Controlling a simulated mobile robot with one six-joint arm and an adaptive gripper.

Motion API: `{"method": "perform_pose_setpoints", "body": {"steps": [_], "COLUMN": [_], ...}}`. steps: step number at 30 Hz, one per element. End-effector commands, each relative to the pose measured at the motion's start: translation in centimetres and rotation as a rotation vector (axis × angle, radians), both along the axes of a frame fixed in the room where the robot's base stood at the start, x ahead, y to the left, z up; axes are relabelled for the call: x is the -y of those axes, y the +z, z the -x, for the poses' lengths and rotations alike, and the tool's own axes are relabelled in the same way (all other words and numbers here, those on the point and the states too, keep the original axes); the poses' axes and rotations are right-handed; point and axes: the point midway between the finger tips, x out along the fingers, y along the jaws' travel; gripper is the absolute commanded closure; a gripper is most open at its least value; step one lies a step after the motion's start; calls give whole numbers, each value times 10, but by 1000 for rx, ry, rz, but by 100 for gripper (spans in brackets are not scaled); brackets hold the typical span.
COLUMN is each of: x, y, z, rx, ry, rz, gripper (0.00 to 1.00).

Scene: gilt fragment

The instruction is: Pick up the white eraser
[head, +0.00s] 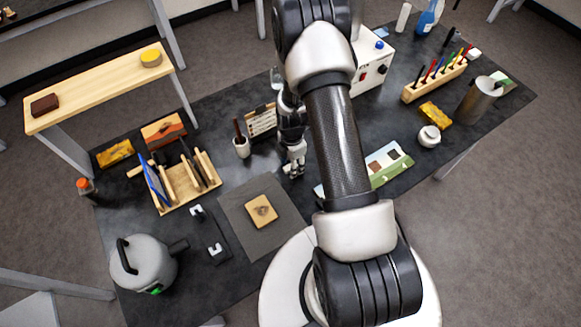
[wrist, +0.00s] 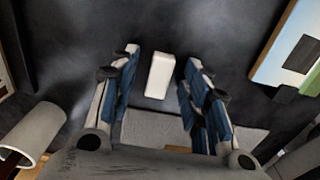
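The white eraser (wrist: 159,75) lies on the dark tabletop in the wrist view, a small pale block with its long side running up and down the picture. My gripper (wrist: 161,62) is open, with one blue-padded finger on each side of the eraser and a visible gap to both. I cannot tell how high the fingers are above the table. In the head view my gripper (head: 294,165) points down over the middle of the table, and the eraser cannot be made out clearly beneath it.
A white cup (head: 242,147) stands left of my gripper, and it also shows in the wrist view (wrist: 32,135). A landscape picture (head: 390,165) lies to the right. A grey mat (head: 235,208) with a tan fragment (head: 261,210) lies to the lower left. A wooden rack (head: 190,185) stands further left.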

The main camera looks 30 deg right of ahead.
Motion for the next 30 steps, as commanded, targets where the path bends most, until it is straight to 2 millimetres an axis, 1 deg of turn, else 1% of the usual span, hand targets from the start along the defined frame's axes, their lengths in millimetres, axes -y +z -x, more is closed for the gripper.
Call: {"method": "perform_pose_setpoints", "body": {"steps": [1,2,15,17,25,28,30], "x": [0,0,0,0,0,0,0], "y": [0,0,0,0,2,8,16], "z": [0,0,0,0,0,0,-1], "rx": [0,0,-1,-1,0,1,1], "ry": [0,0,0,0,0,0,0], "rz": [0,0,0,0,0,0,1], "gripper": [62,64,93,97,97,97,97]}}
